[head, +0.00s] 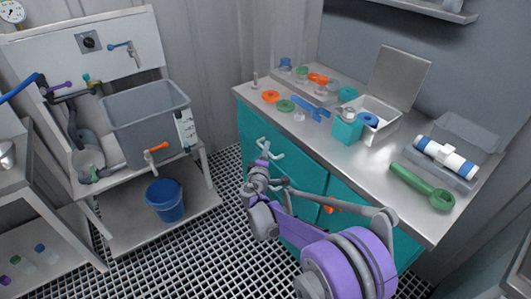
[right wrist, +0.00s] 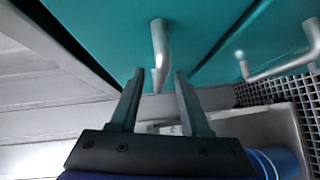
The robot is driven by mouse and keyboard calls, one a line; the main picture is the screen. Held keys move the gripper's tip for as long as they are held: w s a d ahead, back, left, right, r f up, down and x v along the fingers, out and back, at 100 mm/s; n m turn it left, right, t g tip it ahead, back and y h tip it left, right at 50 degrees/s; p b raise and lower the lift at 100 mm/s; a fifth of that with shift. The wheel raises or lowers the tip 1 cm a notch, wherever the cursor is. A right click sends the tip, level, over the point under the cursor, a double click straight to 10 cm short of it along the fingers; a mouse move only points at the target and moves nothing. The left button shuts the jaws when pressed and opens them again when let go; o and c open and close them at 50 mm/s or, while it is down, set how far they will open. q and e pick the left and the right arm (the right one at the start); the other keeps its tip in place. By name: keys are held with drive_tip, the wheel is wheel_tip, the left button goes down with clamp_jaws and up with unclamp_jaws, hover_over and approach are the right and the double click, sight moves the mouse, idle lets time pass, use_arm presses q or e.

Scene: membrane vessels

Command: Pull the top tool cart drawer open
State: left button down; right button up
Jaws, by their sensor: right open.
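The teal tool cart (head: 312,178) stands at the centre right with its drawer fronts facing left. A grey bar handle (head: 273,153) shows on its front in the head view, partly behind my right gripper (head: 262,163). In the right wrist view, my right gripper (right wrist: 158,100) is open. The near end of a grey handle (right wrist: 159,50) reaches down between and just beyond its two fingertips, with no clear contact. A second bar handle (right wrist: 285,67) shows at the right on the teal front. I cannot tell from the wrist view which drawer each belongs to. My left gripper is not in view.
The steel cart top (head: 345,150) carries fittings, an open box and a green wrench (head: 422,187). A sink bench with a grey basin (head: 147,120) stands at the left, with a blue bucket (head: 165,199) on its lower shelf. Grated floor (head: 225,215) lies between.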

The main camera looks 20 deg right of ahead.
drive_tip(key=shift+w+d, duration=0.15)
drive_tip(key=shift+w, duration=0.25)
drive_tip(key=shift+c, duration=0.3)
clamp_jaws()
idle(0.9)
